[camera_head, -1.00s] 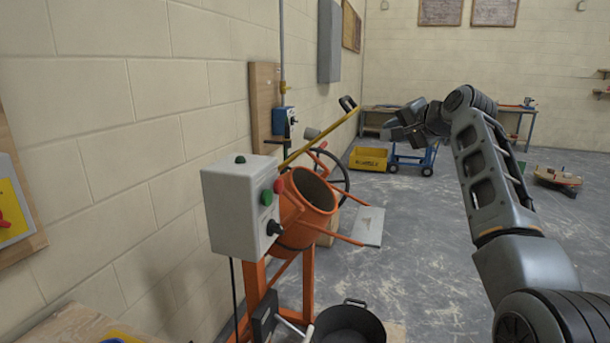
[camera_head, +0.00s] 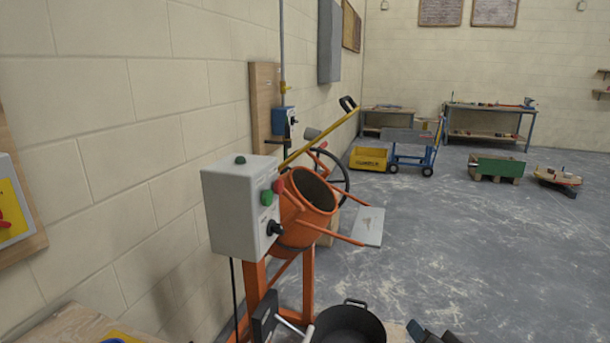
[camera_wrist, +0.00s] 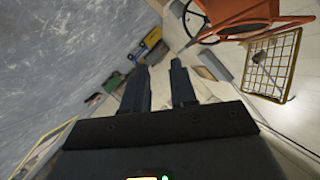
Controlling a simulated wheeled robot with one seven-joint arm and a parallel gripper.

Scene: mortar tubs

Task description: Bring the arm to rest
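My gripper (camera_wrist: 158,66) shows in the wrist view with its two dark fingers apart and nothing between them. In the head view only dark tips, which look like my gripper (camera_head: 434,334), show at the bottom edge, right of the black tub (camera_head: 348,325). The rest of my arm is out of the head view. The orange mixer (camera_head: 309,205) stands left of and beyond my gripper, apart from it. It also shows upside down at the top of the wrist view (camera_wrist: 240,14).
A grey control box (camera_head: 236,210) is in front of the mixer by the left wall. A blue cart (camera_head: 413,157), a yellow bin (camera_head: 368,159), a green crate (camera_head: 497,166) and a workbench (camera_head: 490,108) stand at the back. The floor at right is clear.

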